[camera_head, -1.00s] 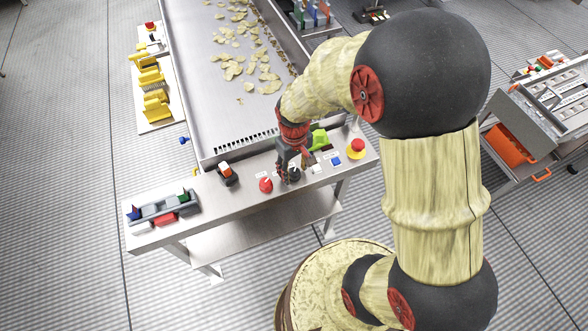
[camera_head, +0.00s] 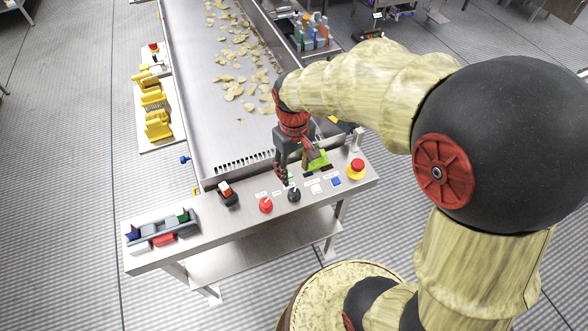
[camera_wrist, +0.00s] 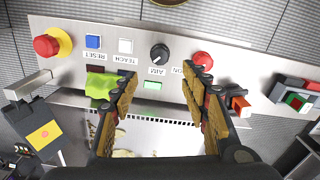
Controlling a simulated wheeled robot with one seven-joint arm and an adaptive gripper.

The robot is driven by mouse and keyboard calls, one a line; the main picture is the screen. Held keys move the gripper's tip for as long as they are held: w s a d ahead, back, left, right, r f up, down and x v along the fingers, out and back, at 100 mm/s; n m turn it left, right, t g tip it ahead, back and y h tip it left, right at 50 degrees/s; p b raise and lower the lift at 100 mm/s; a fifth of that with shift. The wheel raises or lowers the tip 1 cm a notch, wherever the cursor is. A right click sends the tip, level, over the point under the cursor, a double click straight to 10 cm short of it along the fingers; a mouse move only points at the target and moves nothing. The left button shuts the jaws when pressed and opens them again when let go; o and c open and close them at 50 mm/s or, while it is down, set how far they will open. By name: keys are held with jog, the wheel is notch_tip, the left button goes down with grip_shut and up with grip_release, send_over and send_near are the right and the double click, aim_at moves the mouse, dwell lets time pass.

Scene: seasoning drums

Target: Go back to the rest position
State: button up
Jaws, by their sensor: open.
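My gripper (camera_head: 283,168) is above the control panel (camera_head: 221,208) at the near end of the conveyor table. In the wrist view, my gripper (camera_wrist: 160,95) has its two fingers wide apart with nothing between them. Beyond the fingertips are a black knob (camera_wrist: 160,53) labelled AIM, a green button (camera_wrist: 152,86) and a red knob (camera_wrist: 203,60). In the head view the black knob (camera_head: 294,194) stands clear of the gripper, and the red knob (camera_head: 265,204) is to its left. My arm reaches in from the right.
A red and yellow emergency button (camera_head: 356,169), a blue button (camera_head: 336,182) and a lime-green object (camera_head: 318,160) are close on the right of the panel. A black and orange switch (camera_head: 227,193) and a grey holder with coloured blocks (camera_head: 163,230) are left. Chips lie on the conveyor (camera_head: 205,110).

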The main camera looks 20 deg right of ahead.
dwell(0.3)
jog(key=s+r+m+t+b, duration=0.2)
jog(key=s+r+t+b, duration=0.3)
jog(key=s, duration=0.8)
notch_tip(320, 180, up, 3)
jog(key=b, duration=0.3)
jog(key=shift+s+r+t, duration=0.15)
jog(key=shift+r+t, duration=0.05)
jog(key=shift+t, duration=0.1)
dwell(2.1)
